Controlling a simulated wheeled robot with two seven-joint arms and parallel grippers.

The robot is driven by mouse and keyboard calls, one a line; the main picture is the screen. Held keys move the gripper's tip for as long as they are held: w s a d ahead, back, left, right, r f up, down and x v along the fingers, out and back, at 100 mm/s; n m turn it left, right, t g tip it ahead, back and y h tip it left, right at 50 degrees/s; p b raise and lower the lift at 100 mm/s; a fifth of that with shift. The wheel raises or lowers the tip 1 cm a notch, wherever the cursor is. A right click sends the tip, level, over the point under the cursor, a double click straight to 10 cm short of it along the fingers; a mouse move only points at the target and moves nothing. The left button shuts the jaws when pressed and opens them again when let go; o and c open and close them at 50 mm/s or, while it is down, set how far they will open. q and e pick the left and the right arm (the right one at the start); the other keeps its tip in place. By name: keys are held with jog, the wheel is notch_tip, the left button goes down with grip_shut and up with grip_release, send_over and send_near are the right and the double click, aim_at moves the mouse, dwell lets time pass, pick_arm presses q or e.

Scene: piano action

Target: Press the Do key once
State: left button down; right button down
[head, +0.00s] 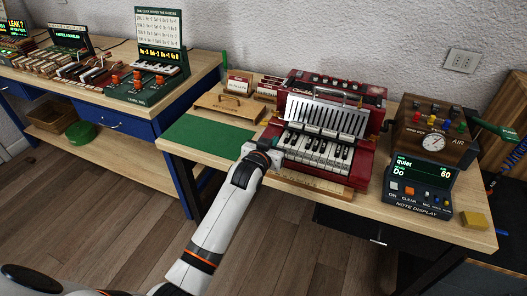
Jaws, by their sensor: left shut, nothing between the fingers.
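The red accordion-like instrument (365,163) stands on the near wooden table with its small piano keyboard (316,150) facing me. I cannot read which key is Do. The note display (423,180) at the right shows "quiet", "Do" and "60". My left gripper (268,146) is shut and empty at the left end of the keyboard, close to the leftmost keys. I cannot tell whether it touches a key. It hides part of that end. My right gripper does not show.
A green mat (210,135) lies left of the instrument. A wooden box with a gauge (432,142) marked AIR stands at the right, and a yellow block (474,220) lies near the right edge. A second table (60,80) with more devices stands at the left.

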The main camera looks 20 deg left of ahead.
pick_arm(q)
jog(key=f+v, duration=0.1)
jog(key=v, duration=0.7)
jog(key=shift+s, duration=0.2)
dwell(0.3)
jog(key=s+f+g, duration=0.2)
jog(key=s+f, duration=0.1)
jog(key=f, duration=0.8)
jog(key=s+f+g, duration=0.2)
jog(key=f, duration=0.8)
jog(key=s+f+m+g, duration=0.1)
jog(key=s+f+g, duration=0.1)
jog(key=s+f, duration=0.5)
jog(key=s+f+g, duration=0.2)
jog(key=s+f, duration=0.3)
jog(key=f, duration=0.4)
jog(key=s+a+f+g, duration=0.1)
jog(key=s+f, duration=0.4)
jog(key=s, duration=0.6)
jog(key=s+a+f+g, duration=0.1)
jog(key=s+f+g, duration=0.2)
jog(key=s, duration=0.8)
jog(key=s+a+f+m+g, duration=0.1)
jog(key=s+f+g, duration=0.1)
jog(key=s+f, duration=0.5)
jog(key=s, duration=0.4)
jog(key=shift+f+y+p, duration=0.3)
jog(key=shift+f+p, duration=0.05)
jog(key=shift+f, duration=0.05)
